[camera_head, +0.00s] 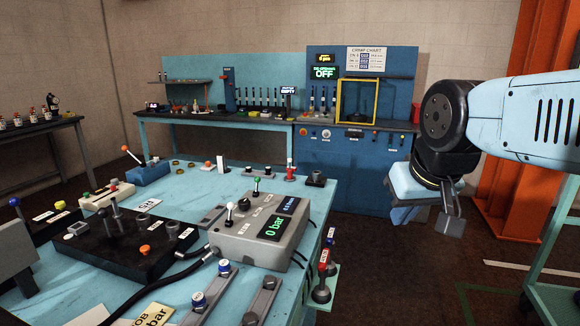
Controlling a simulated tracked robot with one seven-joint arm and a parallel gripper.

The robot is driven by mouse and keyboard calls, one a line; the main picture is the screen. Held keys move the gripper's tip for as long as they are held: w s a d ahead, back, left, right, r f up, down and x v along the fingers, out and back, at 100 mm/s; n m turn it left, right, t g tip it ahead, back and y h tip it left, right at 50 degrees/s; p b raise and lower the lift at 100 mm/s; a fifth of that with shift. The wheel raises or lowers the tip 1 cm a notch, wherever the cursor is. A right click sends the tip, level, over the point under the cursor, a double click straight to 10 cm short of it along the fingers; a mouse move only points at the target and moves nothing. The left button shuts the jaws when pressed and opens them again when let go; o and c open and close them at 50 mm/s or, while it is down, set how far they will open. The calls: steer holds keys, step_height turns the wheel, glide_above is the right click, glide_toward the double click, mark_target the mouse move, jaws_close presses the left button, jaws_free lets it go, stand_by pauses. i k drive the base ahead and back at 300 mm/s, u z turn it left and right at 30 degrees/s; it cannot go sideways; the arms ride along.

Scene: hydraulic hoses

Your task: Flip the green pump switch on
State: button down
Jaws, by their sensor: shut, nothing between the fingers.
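A grey control box (262,238) sits on the light blue table and its screen reads 0 bar in green. A small lever with a green tip (256,181) stands at the back of the box's top, close to upright. A white-knobbed lever (230,207) stands at its left. I cannot read the small labels beside the levers. My gripper (450,225) hangs at the right, over the floor, well apart from the box and its levers. It is shut and empty, pointing down.
The light blue table (185,290) holds a black valve block (118,250) with levers, hoses and metal fittings. A red-handled lever (322,268) stands at its right edge. A blue crimp machine (345,165) stands behind. Floor between table and arm is open.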

mark_target(256, 194)
steer(key=z, duration=0.2)
steer(key=i, duration=0.85)
steer(key=u, duration=0.55)
